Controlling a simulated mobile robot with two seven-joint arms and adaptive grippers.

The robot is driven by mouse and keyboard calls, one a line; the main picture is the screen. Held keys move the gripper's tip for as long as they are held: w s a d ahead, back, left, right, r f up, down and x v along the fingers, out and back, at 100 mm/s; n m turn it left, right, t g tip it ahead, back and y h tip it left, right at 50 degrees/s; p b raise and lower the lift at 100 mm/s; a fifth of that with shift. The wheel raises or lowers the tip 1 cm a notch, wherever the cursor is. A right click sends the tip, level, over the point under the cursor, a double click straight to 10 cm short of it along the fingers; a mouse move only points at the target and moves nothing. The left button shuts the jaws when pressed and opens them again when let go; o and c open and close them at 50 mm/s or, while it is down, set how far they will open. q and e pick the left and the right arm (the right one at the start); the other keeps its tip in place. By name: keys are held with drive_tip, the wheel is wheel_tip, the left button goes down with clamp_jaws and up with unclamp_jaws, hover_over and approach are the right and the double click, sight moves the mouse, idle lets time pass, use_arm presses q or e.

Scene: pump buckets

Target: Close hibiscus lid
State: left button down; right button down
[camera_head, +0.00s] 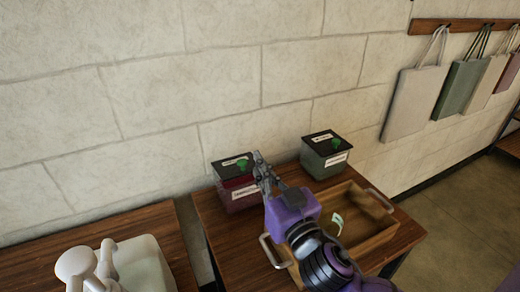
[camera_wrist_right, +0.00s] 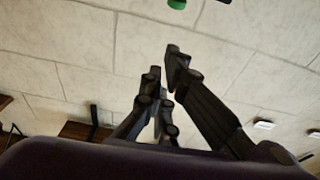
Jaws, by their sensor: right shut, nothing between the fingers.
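A dark red bin (camera_head: 240,196) with a black lid (camera_head: 232,165) and a green knob (camera_head: 242,164) stands on the wooden table near the wall. It has white labels, too small to read surely; it appears to be the hibiscus bin. The lid lies over its top; I cannot tell whether it is fully down. My right gripper (camera_head: 262,168) is shut and empty, at the bin's right edge by the lid. Touch is unclear. In the wrist view the right gripper (camera_wrist_right: 165,62) points at the wall, with a green knob (camera_wrist_right: 177,3) at the top edge. My left gripper is out of view.
A dark green bin (camera_head: 325,160) with a black lid and green knob stands to the right. A wooden tray (camera_head: 382,207) with metal handles holds a small pale item (camera_head: 337,222). A white rounded object (camera_head: 140,265) is at lower left. Bags (camera_head: 415,95) hang at right.

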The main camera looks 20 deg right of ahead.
drive_tip(key=p, duration=0.1)
hover_over(247, 173)
drive_tip(key=shift+w+f, duration=0.15)
drive_tip(key=shift+f, duration=0.25)
drive_tip(key=shift+s+f, duration=0.25)
drive_tip(key=shift+f, duration=0.35)
drive_tip(key=shift+s+f+b, duration=0.55)
drive_tip(key=shift+f+b, duration=0.15)
drive_tip(key=shift+f, duration=0.1)
